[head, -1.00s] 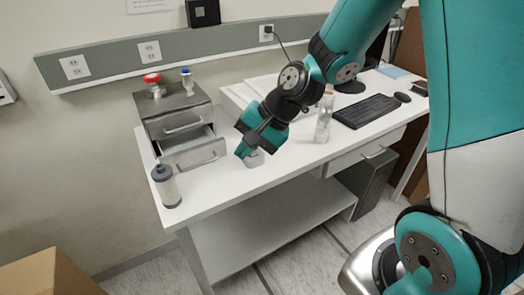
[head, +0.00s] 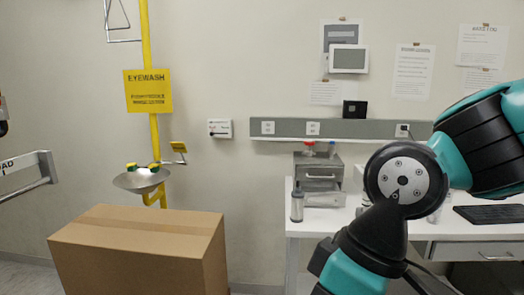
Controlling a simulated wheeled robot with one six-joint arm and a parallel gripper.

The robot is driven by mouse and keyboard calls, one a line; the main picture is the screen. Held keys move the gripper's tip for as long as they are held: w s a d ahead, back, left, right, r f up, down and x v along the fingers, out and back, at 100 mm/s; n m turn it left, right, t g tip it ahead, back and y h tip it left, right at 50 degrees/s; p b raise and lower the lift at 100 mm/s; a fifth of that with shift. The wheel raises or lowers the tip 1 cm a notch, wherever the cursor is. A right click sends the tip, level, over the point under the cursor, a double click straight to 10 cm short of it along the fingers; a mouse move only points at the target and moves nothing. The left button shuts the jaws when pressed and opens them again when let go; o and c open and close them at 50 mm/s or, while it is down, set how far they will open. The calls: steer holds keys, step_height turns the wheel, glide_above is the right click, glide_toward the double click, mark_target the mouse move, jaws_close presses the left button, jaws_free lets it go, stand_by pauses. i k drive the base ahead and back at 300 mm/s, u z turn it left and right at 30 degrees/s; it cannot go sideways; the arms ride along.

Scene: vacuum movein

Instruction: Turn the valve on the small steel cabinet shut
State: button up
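The small steel cabinet (head: 319,170) stands at the left end of the white bench in the head view. A red valve handle (head: 309,147) sits on its top at the left, small in this view; its exact turn is too small to tell. A blue-topped fitting (head: 331,149) stands on the top to the right of it. The lower drawer (head: 324,199) looks pulled out. My arm fills the right side, in front of the bench and to the right of the cabinet. It bends down past the bottom edge, and my gripper is out of the picture.
A large cardboard box (head: 140,248) stands in the left foreground. A grey bottle (head: 297,206) is on the bench (head: 308,230) in front of the cabinet. An eyewash basin (head: 142,181) on a yellow pipe is behind the box. A keyboard (head: 488,214) lies at right.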

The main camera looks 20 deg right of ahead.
mark_target(309, 143)
steer(key=u, duration=0.35)
steer(key=k, duration=0.2)
steer(key=z, duration=1.15)
steer(key=i, duration=0.65)
steer(key=z, duration=0.65)
steer(key=i, duration=0.75)
steer(key=u, duration=0.7)
steer(key=i, duration=0.8)
steer(key=u, duration=0.65)
